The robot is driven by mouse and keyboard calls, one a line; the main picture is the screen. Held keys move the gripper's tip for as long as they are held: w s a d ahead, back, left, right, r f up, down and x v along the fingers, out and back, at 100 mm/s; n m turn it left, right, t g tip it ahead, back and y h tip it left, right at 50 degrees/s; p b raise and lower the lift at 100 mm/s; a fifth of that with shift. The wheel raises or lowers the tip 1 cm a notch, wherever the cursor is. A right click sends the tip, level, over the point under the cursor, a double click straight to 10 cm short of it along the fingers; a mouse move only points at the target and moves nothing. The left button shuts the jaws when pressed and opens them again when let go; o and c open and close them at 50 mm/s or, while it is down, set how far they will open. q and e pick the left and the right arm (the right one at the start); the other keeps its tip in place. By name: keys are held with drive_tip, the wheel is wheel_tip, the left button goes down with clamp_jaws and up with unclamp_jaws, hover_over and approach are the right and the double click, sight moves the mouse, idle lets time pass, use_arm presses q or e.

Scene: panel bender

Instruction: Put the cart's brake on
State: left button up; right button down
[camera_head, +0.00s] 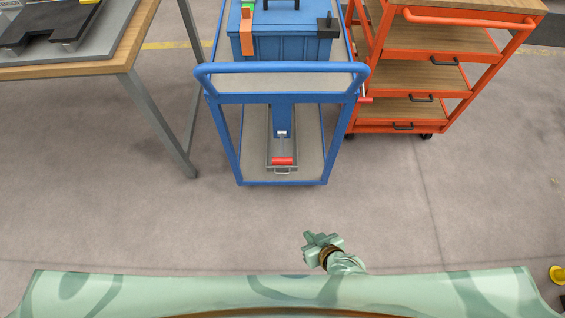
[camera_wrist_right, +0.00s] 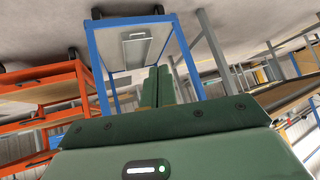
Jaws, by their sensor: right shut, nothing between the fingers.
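The blue cart (camera_head: 281,98) stands ahead of me, with its push handle towards me. A small red piece (camera_head: 366,99) shows at its right post, beside the orange trolley; I cannot tell whether it is the brake. My right gripper (camera_head: 309,241) is in front of the cart, low in the picture, apart from it and empty. In the right wrist view its fingers (camera_wrist_right: 158,86) are together, and the blue cart (camera_wrist_right: 97,60) appears tilted beyond them. My left gripper is out of view.
A blue box (camera_head: 284,43) sits on the cart's top. A grey tray with a red bar (camera_head: 282,161) lies on its lower shelf. An orange trolley (camera_head: 390,75) stands close at right, a wooden-edged table (camera_head: 125,50) at left. The floor before the cart is clear.

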sight(282, 163)
drive_tip(key=w+a+r+t+y+b, duration=0.2)
drive_tip(key=w+a+r+t+b, duration=0.25)
drive_tip(key=w+a+r, duration=0.4)
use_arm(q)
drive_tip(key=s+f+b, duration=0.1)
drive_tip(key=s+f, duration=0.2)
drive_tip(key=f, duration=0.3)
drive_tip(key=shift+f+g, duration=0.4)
use_arm(e)
drive_tip(key=w+r+m+t+h, duration=0.3)
drive_tip(key=r+h, duration=0.3)
drive_tip(key=r, duration=0.4)
drive_tip(key=shift+w+d+m+h, duration=0.25)
drive_tip(key=shift+m+h, duration=0.15)
drive_tip(key=shift+m, duration=0.1)
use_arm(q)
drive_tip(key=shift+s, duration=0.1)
use_arm(e)
drive_tip(key=shift+w+f, duration=0.1)
